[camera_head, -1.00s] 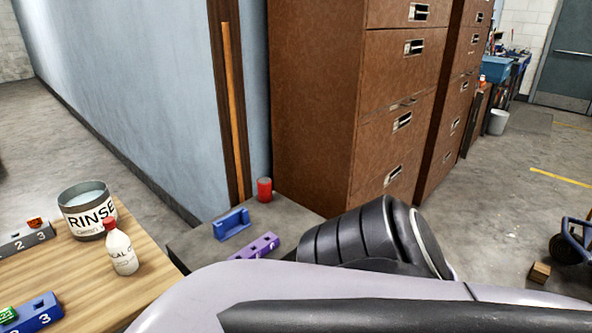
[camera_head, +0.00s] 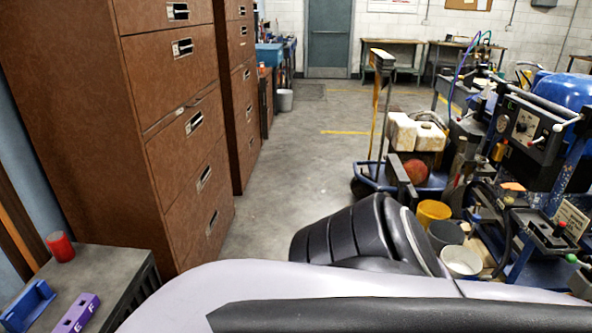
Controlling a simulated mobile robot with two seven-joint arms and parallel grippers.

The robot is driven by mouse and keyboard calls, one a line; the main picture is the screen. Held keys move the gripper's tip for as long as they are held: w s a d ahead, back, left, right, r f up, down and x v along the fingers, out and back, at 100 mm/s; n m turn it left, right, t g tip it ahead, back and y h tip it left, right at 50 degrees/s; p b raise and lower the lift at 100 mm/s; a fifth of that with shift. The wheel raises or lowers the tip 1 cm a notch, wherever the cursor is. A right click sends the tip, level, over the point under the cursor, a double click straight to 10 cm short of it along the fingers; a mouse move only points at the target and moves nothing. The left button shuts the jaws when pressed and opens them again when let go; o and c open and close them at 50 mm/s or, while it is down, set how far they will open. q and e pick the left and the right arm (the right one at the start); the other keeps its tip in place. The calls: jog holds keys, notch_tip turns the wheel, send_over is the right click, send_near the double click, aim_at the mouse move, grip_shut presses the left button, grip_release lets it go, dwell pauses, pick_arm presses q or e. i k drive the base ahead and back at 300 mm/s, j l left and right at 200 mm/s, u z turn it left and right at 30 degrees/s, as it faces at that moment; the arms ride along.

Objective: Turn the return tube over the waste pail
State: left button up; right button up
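The line striper (camera_head: 540,135), a blue-framed machine with a dark control panel, stands at the right in the head view. Beside its base are a yellow pail (camera_head: 432,212), a dark grey pail (camera_head: 445,234) and a whitish pail (camera_head: 461,261). I cannot tell which is the waste pail. Dark hoses and tubes crowd the machine's side near the pails, and I cannot tell the return tube among them. One of my arms crosses the bottom of the view and hides the floor there. Neither gripper shows.
Brown drawer cabinets (camera_head: 150,120) stand at the left. A grey bench (camera_head: 118,262) at the lower left holds a red can (camera_head: 61,246), a blue holder (camera_head: 27,304) and a purple block (camera_head: 76,314). A blue cart (camera_head: 372,178) stands left of the striper. The floor (camera_head: 290,165) between is clear.

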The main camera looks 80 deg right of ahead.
aim_at(476, 218)
jog(key=z, duration=4.15)
jog(key=j+z, duration=0.1)
jog(key=z, duration=0.25)
jog(key=i+j+z, duration=0.1)
jog(key=z, duration=0.25)
jog(key=i+j+z, duration=0.1)
jog(key=z, duration=0.25)
jog(key=j+z, duration=0.6)
jog(key=j, duration=0.15)
jog(key=j+z, duration=0.2)
jog(key=j, duration=0.6)
jog(key=j+z, duration=0.25)
jog(key=j, duration=0.55)
